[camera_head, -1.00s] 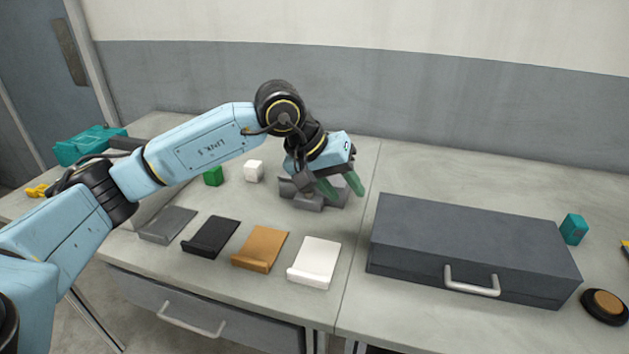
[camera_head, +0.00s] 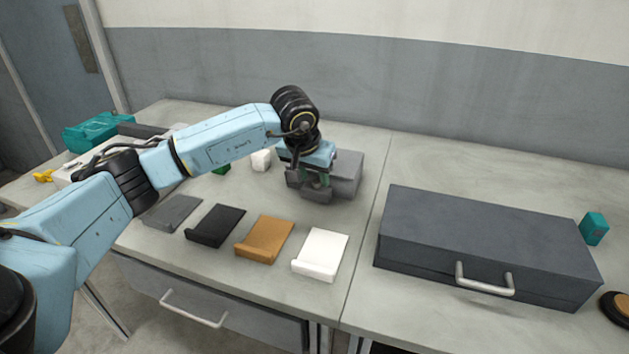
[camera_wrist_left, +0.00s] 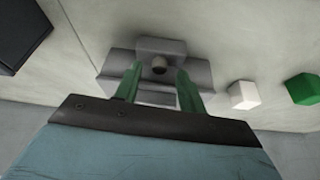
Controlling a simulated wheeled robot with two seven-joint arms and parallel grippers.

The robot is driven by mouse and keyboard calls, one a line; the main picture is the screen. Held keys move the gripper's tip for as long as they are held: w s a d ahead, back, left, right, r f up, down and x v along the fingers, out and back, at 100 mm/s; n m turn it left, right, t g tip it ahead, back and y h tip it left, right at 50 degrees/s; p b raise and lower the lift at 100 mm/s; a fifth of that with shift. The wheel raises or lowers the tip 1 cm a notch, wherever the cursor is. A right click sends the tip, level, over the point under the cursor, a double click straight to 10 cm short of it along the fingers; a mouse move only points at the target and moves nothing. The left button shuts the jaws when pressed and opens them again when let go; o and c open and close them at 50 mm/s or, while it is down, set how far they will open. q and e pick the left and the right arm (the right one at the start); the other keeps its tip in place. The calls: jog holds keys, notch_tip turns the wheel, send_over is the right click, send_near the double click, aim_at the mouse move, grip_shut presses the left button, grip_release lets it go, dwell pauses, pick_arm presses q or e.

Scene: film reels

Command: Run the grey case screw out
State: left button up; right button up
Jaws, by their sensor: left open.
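The grey case (camera_head: 347,172), a blocky grey piece, stands on the table behind the row of sloped pads. My left gripper (camera_head: 315,182) is at its front left and partly covers it in the head view. In the left wrist view the case (camera_wrist_left: 115,67) lies just beyond the fingers. A small round brownish-grey screw head (camera_wrist_left: 159,65) shows on it between the two green fingertips (camera_wrist_left: 157,78). The fingers are open, one on each side of the screw, with a visible gap; contact cannot be told. The right gripper is not in view.
A large dark box (camera_head: 485,245) with a handle stands to the right. Grey, black, brown and white (camera_head: 320,254) pads lie in front. A white cube (camera_head: 261,159) and a green cube (camera_wrist_left: 303,88) are near the case. Bare tabletop lies behind.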

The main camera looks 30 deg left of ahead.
pick_arm(q)
jog(key=shift+x, duration=0.85)
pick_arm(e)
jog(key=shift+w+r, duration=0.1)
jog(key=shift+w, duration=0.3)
pick_arm(q)
jog(key=shift+c, duration=0.2)
grip_shut()
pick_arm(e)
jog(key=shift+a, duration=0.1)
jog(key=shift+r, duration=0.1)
pick_arm(q)
jog(key=shift+w+d+r+n+y+p, duration=0.15)
jog(key=shift+n+y+p, duration=0.15)
jog(key=shift+n, duration=0.6)
jog(key=shift+n+y, duration=0.3)
jog(key=shift+n, duration=0.4)
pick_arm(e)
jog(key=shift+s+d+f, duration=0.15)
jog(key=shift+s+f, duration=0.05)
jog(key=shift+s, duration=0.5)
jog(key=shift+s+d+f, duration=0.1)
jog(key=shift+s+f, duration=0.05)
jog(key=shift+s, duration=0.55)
pick_arm(q)
jog(key=shift+o, duration=0.2)
grip_release()
